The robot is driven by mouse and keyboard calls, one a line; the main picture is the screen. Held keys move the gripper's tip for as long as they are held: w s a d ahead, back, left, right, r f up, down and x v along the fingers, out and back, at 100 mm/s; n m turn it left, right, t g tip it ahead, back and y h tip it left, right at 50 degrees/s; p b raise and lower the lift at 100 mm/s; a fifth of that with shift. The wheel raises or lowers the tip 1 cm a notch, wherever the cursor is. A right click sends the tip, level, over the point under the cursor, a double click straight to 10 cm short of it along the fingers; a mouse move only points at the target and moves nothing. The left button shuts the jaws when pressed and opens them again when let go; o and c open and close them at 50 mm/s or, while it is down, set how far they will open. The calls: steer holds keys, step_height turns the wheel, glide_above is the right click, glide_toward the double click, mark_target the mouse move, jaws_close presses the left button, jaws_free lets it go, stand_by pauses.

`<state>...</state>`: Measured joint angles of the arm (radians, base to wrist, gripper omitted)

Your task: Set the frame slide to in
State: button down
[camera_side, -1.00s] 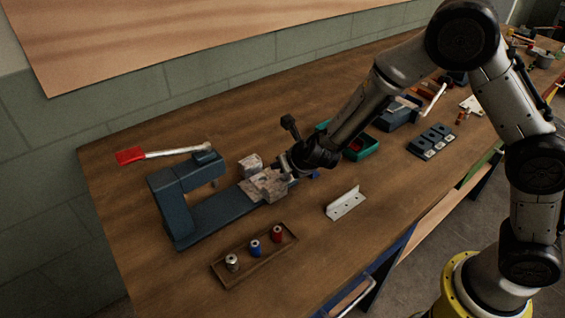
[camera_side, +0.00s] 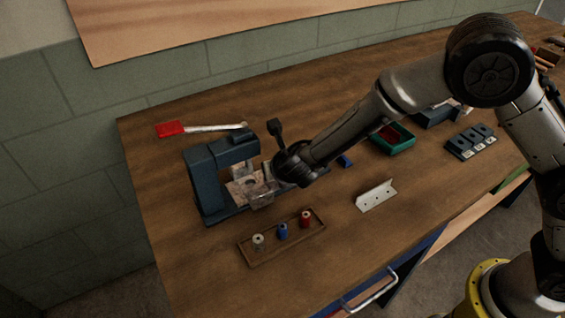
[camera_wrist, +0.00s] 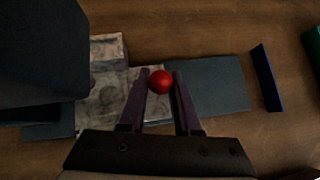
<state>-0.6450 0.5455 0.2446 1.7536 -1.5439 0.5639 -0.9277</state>
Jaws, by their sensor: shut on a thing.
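The frame slide (camera_side: 243,187) is a mottled grey metal block on the dark blue base of a C-shaped frame (camera_side: 207,185). In the side view it lies partly below the frame's upper arm. In the wrist view the slide (camera_wrist: 108,75) is partly covered by the dark frame arm (camera_wrist: 40,50) at left. A red ball knob (camera_wrist: 160,82) stands at the slide's right end. My gripper (camera_wrist: 160,90) is shut on the knob, with one finger on either side. In the side view my wrist hides the knob and the fingertips.
A bare stretch of blue base (camera_wrist: 210,87) lies right of the slide. A wooden tray (camera_side: 290,248) with three small spools is in front. A pale angle bracket (camera_side: 376,196), a green bin (camera_side: 393,143) and a red-handled tool (camera_side: 172,129) lie around it.

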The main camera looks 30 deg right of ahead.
steer(key=shift+a+r, duration=0.1)
steer(key=shift+a, duration=0.3)
steer(key=c, duration=0.9)
jaws_free()
steer(key=shift+c, duration=0.2)
steer(key=shift+o, duration=1.1)
steer(key=shift+d, duration=0.1)
steer(key=v, duration=1.3)
steer(key=shift+s+r, duration=0.25)
steer(key=shift+s, duration=0.05)
